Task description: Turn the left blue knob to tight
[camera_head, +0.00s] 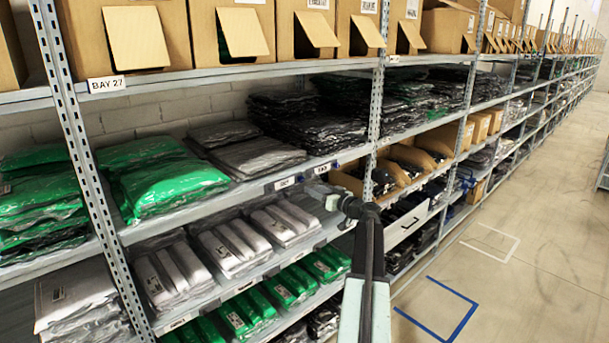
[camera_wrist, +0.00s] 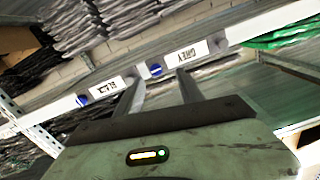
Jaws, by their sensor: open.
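The left blue knob (camera_head: 299,179) sits on the front edge of a shelf, just right of a white label. A second blue knob (camera_head: 334,164) sits further right beside another label. The wrist view is turned upside down, so the left knob (camera_wrist: 155,70) shows next to the GREY label and the other knob (camera_wrist: 82,100) next to the BLACK label. My gripper (camera_head: 332,196) is in front of this shelf edge. In the wrist view my gripper (camera_wrist: 160,79) is open and empty, its fingers pointing toward the left knob. I cannot tell whether they touch it.
Green bags (camera_head: 170,185) and grey bags (camera_head: 255,155) lie on the shelf behind the knobs. Packs of grey garments (camera_head: 232,243) fill the shelf below. A metal upright (camera_head: 376,90) stands right of the knobs. The aisle floor (camera_head: 540,240) at right is clear.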

